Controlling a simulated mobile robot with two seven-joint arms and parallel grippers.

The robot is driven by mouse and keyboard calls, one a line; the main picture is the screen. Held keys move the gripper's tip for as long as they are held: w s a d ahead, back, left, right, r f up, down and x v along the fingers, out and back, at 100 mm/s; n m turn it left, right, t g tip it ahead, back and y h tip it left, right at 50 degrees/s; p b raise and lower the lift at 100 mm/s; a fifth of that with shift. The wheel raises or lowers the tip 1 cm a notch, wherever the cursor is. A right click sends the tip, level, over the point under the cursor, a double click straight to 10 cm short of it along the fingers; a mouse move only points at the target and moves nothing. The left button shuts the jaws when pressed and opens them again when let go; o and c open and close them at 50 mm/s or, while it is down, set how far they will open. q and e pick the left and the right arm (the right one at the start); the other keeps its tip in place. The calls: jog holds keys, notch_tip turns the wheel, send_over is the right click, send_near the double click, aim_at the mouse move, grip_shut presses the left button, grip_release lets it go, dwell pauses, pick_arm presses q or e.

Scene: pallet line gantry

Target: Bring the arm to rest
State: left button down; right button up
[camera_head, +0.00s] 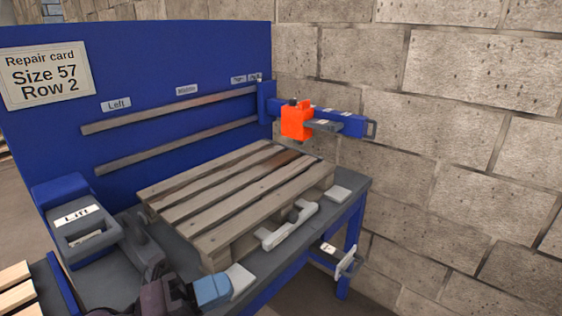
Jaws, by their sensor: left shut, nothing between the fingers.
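My left gripper (209,290) is low in the head view, at the front edge of the bench. Its dark wrist comes in from the bottom left and ends in a light blue-grey tip. The gripper is shut and empty. It is beside a pale pad (241,278) near the pallet's front corner; whether they touch, I cannot tell. My right gripper is not in view.
A wooden pallet (235,195) lies on the grey bench. A blue gantry arm with an orange block (296,120) reaches over its far right. A lift unit (80,222) stands left. A blue panel (185,60) with a repair card (46,77) rises behind.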

pick_arm(q)
jog(key=a+f+n+t+y, duration=0.45)
jog(key=a+n+y, duration=0.45)
jog(key=n, duration=0.4)
jog(key=a+f+n+t+y, duration=0.45)
jog(key=a+n+y, duration=0.25)
jog(key=n+y, duration=0.45)
jog(key=s+a+f+n+g+h, duration=0.1)
jog(key=s+f+n+g, duration=0.3)
jog(key=s+f+g, duration=0.55)
jog(key=s+a+f+n+g, duration=0.1)
jog(key=s+f+n+g, duration=0.45)
jog(key=s, duration=0.65)
jog(key=w+f+m+t+h, duration=0.1)
jog(key=w+f+t, duration=0.6)
jog(key=w+t, duration=0.1)
jog(key=shift+w+f+m+t+p, duration=0.3)
jog(key=shift+w+t, duration=0.1)
jog(key=shift+w, duration=0.1)
